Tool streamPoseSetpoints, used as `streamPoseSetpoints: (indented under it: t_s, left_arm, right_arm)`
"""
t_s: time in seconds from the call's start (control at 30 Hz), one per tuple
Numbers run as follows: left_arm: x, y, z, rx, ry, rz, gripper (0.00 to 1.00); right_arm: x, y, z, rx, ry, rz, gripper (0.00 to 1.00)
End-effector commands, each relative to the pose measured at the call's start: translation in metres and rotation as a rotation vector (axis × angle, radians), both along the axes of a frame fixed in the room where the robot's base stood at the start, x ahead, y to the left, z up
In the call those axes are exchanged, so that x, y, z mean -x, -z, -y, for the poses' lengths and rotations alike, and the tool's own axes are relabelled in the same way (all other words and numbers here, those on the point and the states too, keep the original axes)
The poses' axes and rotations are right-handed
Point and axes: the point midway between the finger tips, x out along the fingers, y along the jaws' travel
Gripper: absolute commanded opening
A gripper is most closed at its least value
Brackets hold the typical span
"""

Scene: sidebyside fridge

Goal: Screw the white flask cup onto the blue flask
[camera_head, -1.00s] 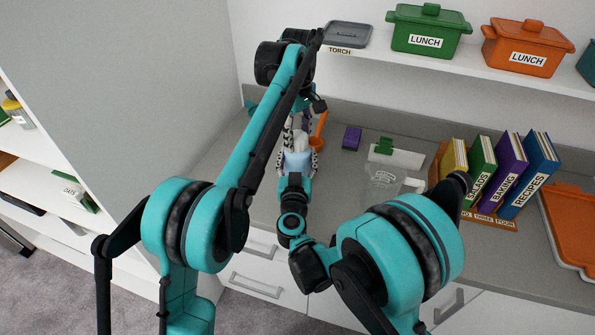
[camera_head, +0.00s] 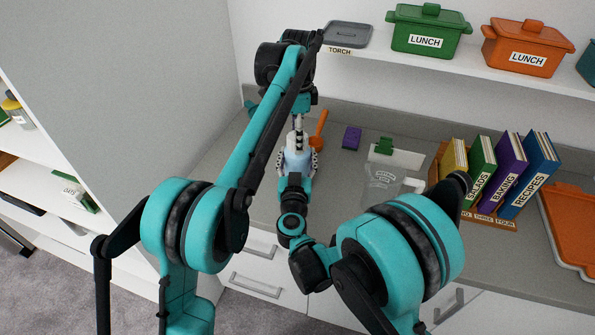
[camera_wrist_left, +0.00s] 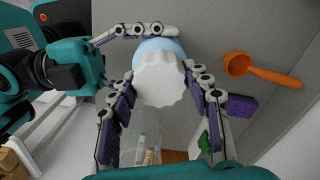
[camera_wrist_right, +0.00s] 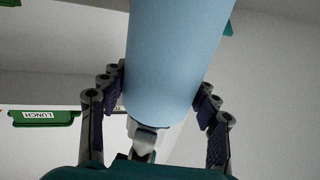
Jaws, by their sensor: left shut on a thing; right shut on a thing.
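The light blue flask (camera_head: 297,160) stands upright over the counter, in the grasp of my right gripper. My right gripper (camera_wrist_right: 163,85) is shut on its body, one finger on each side. The white flask cup (camera_wrist_left: 162,80) has a fluted rim and sits at the top of the flask, in line with it in the left wrist view. My left gripper (camera_head: 298,130) reaches down from above and is shut on the cup, its fingers on opposite sides. The seam between cup and flask is hidden, so I cannot tell how tightly they are joined.
A clear container (camera_head: 382,185) and a row of books (camera_head: 500,170) are to the right. A shelf with lunch boxes (camera_head: 430,30) is above the counter. A grey wall panel (camera_head: 130,90) stands left.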

Motion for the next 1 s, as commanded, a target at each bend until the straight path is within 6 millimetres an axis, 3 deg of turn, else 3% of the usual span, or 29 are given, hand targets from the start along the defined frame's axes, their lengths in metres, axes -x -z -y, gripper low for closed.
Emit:
streamPoseSetpoints:
  t_s: [0.13, 0.17, 0.2, 0.23, 0.53, 0.8, 1.0]
  left_arm:
    - [0.000, 0.000, 0.000, 0.000, -0.013, 0.001, 0.14]
    - [0.000, 0.000, 0.000, 0.000, -0.013, 0.001, 0.56]
    - [0.000, 0.000, 0.000, 0.000, -0.013, 0.001, 0.67]
    - [0.000, 0.000, 0.000, 0.000, -0.014, 0.000, 0.69]
    - [0.000, -0.002, 0.000, 0.000, -0.015, 0.000, 0.69]
    - [-0.001, -0.035, 0.000, 0.000, -0.016, 0.000, 0.69]
    - [0.000, -0.045, 0.000, 0.000, -0.016, 0.000, 0.69]
  right_arm:
    - [0.000, 0.000, 0.000, 0.001, 0.000, 0.000, 0.00]
    - [0.000, 0.000, 0.000, 0.001, 0.000, 0.000, 0.00]
    - [0.000, 0.000, 0.000, 0.001, 0.000, 0.000, 0.00]
    - [0.000, 0.000, 0.000, 0.001, 0.000, 0.000, 0.00]
    - [0.000, 0.000, 0.000, 0.000, 0.000, 0.000, 0.00]
    - [0.000, 0.000, 0.000, 0.000, 0.000, 0.000, 0.00]
    - [0.000, 0.000, 0.000, 0.000, 0.000, 0.000, 0.00]
